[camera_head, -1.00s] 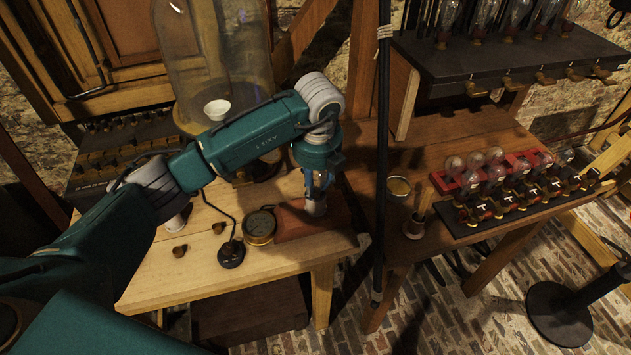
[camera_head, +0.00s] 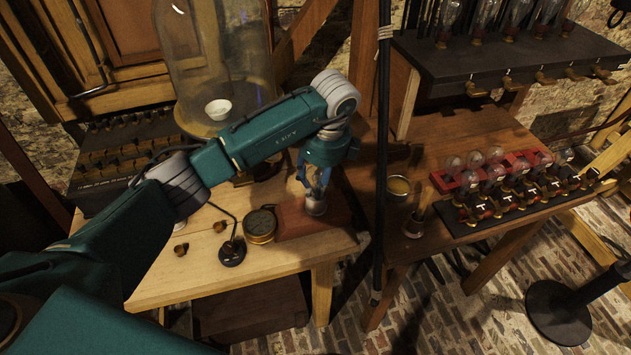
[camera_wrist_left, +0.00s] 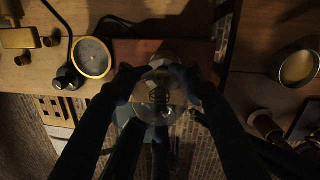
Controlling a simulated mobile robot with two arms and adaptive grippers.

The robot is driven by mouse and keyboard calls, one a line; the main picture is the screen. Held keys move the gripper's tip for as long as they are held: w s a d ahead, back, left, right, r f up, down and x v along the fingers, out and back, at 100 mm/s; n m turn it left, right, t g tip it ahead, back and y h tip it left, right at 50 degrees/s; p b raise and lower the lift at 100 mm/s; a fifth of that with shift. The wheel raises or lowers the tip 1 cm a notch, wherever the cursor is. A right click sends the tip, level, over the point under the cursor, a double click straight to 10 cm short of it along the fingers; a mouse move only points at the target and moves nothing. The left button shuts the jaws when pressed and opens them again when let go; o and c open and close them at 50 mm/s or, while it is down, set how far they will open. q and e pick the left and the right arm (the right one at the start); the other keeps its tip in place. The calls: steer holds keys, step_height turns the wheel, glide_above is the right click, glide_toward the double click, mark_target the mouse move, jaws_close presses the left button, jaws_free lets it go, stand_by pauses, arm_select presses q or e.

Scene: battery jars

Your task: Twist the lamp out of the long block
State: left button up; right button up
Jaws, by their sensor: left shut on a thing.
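My left gripper (camera_head: 316,190) points down over the reddish-brown long block (camera_head: 290,224) at the front right of the pale wooden table. Its fingers are shut on the clear glass lamp (camera_wrist_left: 158,96), which shows between the fingertips in the left wrist view. In the head view a pale, shiny part of the lamp (camera_head: 316,207) shows below the fingers, at the block. The lamp's lower end is hard to see, so I cannot tell whether it sits in a socket. My right gripper is not in view.
A round brass-rimmed gauge (camera_head: 260,225) and a small black cabled piece (camera_head: 232,252) stand left of the block. A tall glass jar (camera_head: 215,60) stands behind. A dark vertical pole (camera_head: 381,170) is close on the right. Beyond it is a lamp rack (camera_head: 520,195).

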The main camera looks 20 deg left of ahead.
mark_target(315, 168)
arm_select(q)
steer(key=shift+r, duration=0.25)
steer(key=shift+r+p, duration=0.65)
steer(key=shift+r, duration=0.1)
steer(key=shift+r, duration=0.2)
steer(key=shift+r+p, duration=1.6)
steer(key=shift+r, duration=0.9)
